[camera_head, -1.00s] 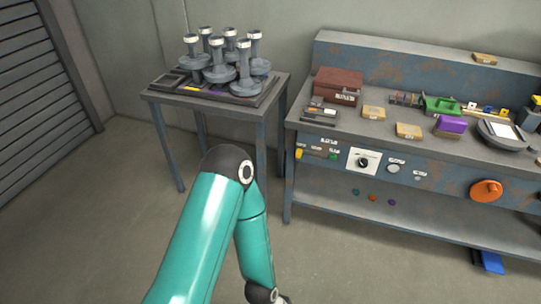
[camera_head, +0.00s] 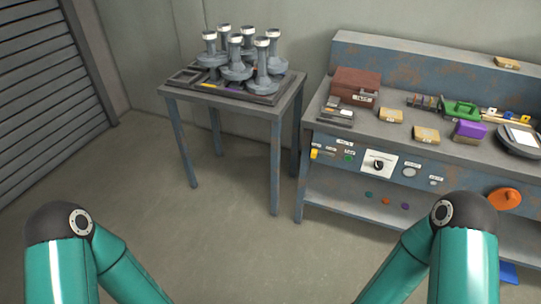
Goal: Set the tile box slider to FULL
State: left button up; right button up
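A yellow slider knob (camera_head: 314,154) sits at the left end of a small labelled strip (camera_head: 331,151) on the bench's front panel. A green mark (camera_head: 348,157) is at the strip's right end. The labels are too small to read, so I cannot confirm that this is the tile box slider. A dark box with small light labels (camera_head: 337,110) lies on the bench top above the strip. My two teal arms show at the bottom left and bottom right. Both grippers are below the picture, well away from the bench.
A white-plated dial (camera_head: 379,163) and an orange handwheel (camera_head: 503,198) are on the bench front. A brown box (camera_head: 356,84) and a green device (camera_head: 461,110) stand on the bench (camera_head: 385,131). A side table (camera_head: 271,109) bears several grey pedestals. Floor in front is clear.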

aim_at(313, 153)
jog(key=u, duration=0.3)
jog(key=i, duration=1)
jog(key=z, duration=0.05)
